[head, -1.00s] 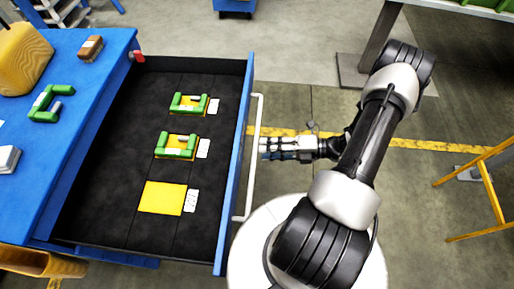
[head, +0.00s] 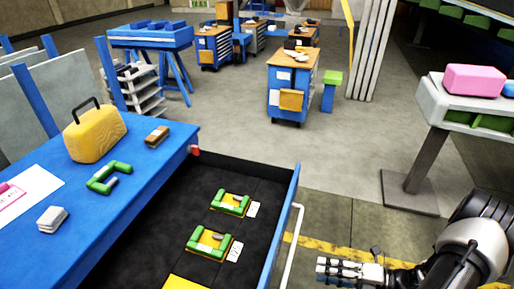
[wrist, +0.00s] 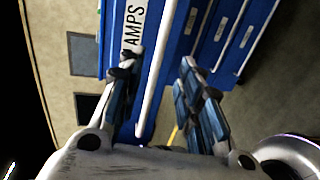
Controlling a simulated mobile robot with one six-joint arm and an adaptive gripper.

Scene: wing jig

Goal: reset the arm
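My gripper (head: 322,270) is at the lower right of the head view, beside the open drawer's handle, with my arm folded behind it. In the wrist view my gripper (wrist: 165,100) has its two fingers spread apart with nothing between them. Beyond the fingers the wrist view shows the blue drawer front with a label ending in "AMPS" (wrist: 133,25) and a pale handle bar (wrist: 158,65). The fingers look clear of the handle, though the exact gap cannot be told.
The blue bench (head: 95,225) bears a yellow case (head: 95,137), a green clamp (head: 103,180), a brown block (head: 158,135) and grey blocks (head: 52,219). Open floor lies beyond.

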